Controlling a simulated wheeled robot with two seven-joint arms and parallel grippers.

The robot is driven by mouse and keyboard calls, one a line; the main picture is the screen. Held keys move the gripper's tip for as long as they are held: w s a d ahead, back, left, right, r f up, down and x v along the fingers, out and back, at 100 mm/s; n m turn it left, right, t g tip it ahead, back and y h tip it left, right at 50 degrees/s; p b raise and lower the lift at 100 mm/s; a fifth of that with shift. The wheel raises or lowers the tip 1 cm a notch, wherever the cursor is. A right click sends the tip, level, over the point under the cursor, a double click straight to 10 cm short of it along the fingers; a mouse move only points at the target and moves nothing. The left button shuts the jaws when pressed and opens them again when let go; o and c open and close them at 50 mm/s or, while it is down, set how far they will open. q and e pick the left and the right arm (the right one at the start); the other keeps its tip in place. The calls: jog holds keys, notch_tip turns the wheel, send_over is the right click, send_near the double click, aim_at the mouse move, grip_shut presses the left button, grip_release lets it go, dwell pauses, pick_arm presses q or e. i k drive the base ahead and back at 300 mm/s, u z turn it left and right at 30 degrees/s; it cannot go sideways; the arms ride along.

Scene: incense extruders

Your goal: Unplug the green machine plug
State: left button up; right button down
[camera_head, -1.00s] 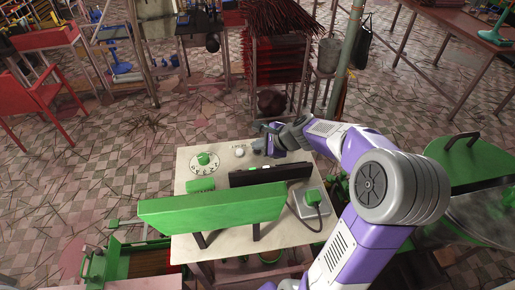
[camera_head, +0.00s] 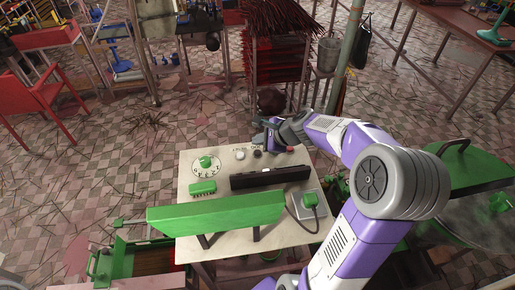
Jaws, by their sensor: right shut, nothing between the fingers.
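The green plug (camera_head: 310,199) sits in the grey socket box (camera_head: 300,206) at the right side of the cream machine top (camera_head: 225,245). A dark cord runs down from the plug. My right gripper (camera_head: 268,144) is shut and empty near the far edge of the machine top, beyond the black bar and well away from the plug. Its fingertips are small and partly hidden by the gripper body. My left gripper is not in view.
A green dial knob (camera_head: 205,162), a black bar (camera_head: 270,176) and a raised green panel (camera_head: 216,214) occupy the machine top. A green round-lidded machine (camera_head: 470,170) stands at right. A red incense rack (camera_head: 278,60) stands behind.

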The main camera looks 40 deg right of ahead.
aim_at(310, 198)
jog(key=k, duration=1.5)
